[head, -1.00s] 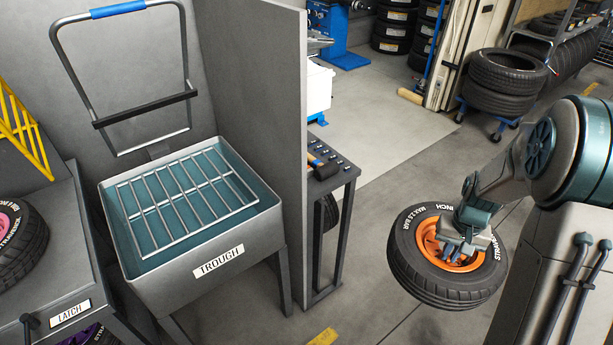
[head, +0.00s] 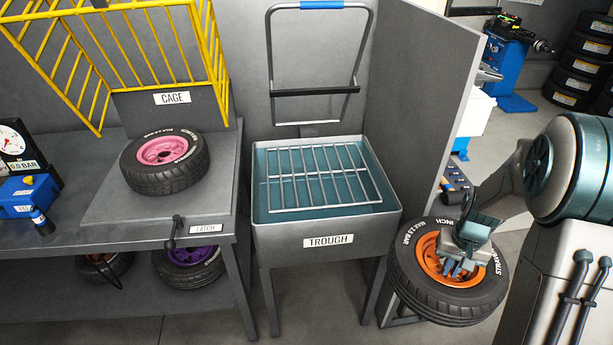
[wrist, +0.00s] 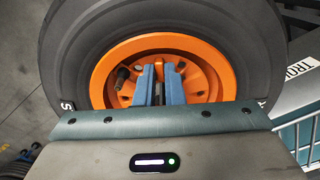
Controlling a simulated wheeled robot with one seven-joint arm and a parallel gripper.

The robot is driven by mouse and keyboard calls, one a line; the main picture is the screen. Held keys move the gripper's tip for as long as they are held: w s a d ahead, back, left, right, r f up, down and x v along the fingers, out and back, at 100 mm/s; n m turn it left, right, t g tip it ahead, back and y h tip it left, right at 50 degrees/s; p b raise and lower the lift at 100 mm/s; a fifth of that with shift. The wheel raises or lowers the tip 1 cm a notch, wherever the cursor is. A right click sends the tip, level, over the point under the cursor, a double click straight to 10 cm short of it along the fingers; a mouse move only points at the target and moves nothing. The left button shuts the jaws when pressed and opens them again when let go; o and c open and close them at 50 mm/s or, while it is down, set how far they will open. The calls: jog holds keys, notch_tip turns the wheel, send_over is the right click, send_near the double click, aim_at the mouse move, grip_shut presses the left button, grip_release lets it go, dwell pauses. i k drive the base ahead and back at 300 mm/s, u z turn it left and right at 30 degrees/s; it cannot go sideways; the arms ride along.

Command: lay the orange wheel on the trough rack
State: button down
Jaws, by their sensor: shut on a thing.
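The orange wheel (head: 408,270), a black tyre on an orange rim, hangs in my gripper (head: 458,265) to the right of the trough. The blue fingers are shut on the middle of the orange rim, which the wrist view (wrist: 160,85) shows from close up. The trough (head: 275,237) is a grey tank on legs with teal liquid inside. Its wire rack (head: 318,176) lies level across the top and is empty. A raised frame with a blue handle (head: 322,5) stands at the trough's back. In the wrist view, the trough's label and rack bars (wrist: 304,140) show at the right edge.
A grey partition (head: 428,90) stands along the trough's right side, near the wheel. A bench (head: 90,232) at left holds a pink-rimmed wheel (head: 165,160) under a raised yellow cage (head: 120,60). A purple-rimmed wheel (head: 192,262) is below.

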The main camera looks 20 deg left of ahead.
aim_at(318, 170)
jog(key=u, duration=0.9)
